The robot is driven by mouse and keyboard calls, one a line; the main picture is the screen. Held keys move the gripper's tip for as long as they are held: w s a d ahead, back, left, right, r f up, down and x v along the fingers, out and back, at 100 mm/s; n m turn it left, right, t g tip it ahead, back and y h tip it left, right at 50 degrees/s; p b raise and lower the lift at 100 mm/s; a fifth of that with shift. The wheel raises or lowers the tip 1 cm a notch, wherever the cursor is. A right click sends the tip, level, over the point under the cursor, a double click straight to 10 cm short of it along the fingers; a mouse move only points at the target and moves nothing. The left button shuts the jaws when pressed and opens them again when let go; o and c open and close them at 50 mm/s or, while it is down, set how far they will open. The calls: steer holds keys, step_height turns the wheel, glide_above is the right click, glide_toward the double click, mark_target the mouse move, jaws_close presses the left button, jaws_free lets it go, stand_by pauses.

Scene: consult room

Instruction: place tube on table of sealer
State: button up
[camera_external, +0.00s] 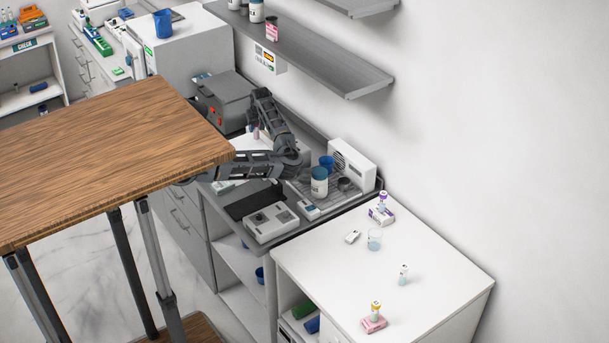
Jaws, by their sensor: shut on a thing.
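The sealer looks to be the grey machine with red buttons (224,101) on the back counter, left of my arm. Its white table (248,143) lies in front of it, partly hidden behind my forearm. My gripper (256,126) points down from my bent wrist, just right of the sealer. It is shut on a small pale tube (256,134), which looks upright. The tube is small in this view, and I cannot tell whether its bottom touches the white surface.
A white jar (319,181), a blue cup (327,162) and a white device (270,222) stand on the counter right of my arm. A grey shelf (320,60) hangs above. A wooden tabletop (100,150) fills the left foreground. The white table (330,270) holds small vials.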

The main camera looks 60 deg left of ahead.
steer(key=shift+f, duration=1.05)
steer(key=shift+f, duration=0.1)
steer(key=o, duration=1)
steer(key=v, duration=1.2)
steer(key=shift+b, duration=0.3)
